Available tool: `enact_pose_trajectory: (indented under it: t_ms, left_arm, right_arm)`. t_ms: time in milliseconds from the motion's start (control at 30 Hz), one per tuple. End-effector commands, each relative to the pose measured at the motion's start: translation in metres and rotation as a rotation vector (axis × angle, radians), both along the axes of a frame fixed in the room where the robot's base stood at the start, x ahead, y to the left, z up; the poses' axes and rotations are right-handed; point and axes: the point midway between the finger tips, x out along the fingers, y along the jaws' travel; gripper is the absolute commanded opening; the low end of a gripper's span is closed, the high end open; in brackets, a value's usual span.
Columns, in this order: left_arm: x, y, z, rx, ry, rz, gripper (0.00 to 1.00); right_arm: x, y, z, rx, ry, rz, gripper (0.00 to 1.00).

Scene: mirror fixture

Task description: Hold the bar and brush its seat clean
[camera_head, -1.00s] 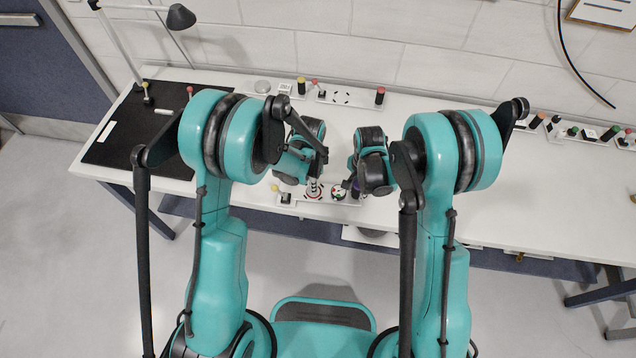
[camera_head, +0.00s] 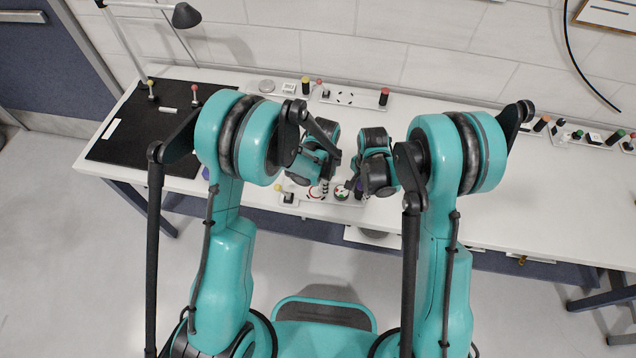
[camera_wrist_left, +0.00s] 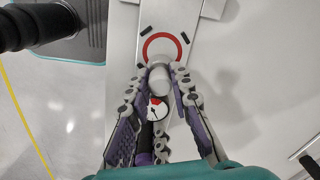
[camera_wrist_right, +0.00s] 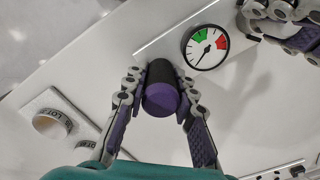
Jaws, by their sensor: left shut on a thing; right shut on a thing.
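My left gripper (camera_head: 323,178) is shut on a light grey bar (camera_wrist_left: 159,80), whose banded lower part (camera_head: 325,187) shows in the head view. The bar is beside the red ring mark of the seat (camera_wrist_left: 162,47), off its middle; its height above the plate is hard to tell. My right gripper (camera_wrist_right: 161,72) is shut on the brush's black, purple-ended handle (camera_wrist_right: 160,96). The brush's bristles are hidden. A round dial gauge (camera_wrist_right: 206,47) with green and red sectors lies between the two grippers.
A black mat (camera_head: 140,120) lies at the left, under a lamp (camera_head: 186,15). A back strip (camera_head: 350,98) holds small pegs. A white block with a ring (camera_wrist_right: 50,122) is near the right gripper.

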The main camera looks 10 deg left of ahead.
Motion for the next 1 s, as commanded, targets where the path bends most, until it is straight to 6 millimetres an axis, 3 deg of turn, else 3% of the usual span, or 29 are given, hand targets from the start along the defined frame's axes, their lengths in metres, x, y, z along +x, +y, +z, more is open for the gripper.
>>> enact_pose_trajectory:
  t_ms: [233,700,1000]
  left_arm:
    - [0.000,-0.001,0.003,-0.003,0.000,-0.001,0.00]
    - [0.000,0.000,0.052,-0.001,0.000,-0.001,0.00]
    - [0.000,0.000,0.060,-0.001,0.000,-0.001,0.00]
  right_arm:
    - [0.000,0.001,0.000,0.003,0.000,0.001,0.00]
    - [0.000,0.001,0.000,0.001,0.000,0.001,0.00]
    - [0.000,0.000,0.000,0.001,0.001,0.000,0.00]
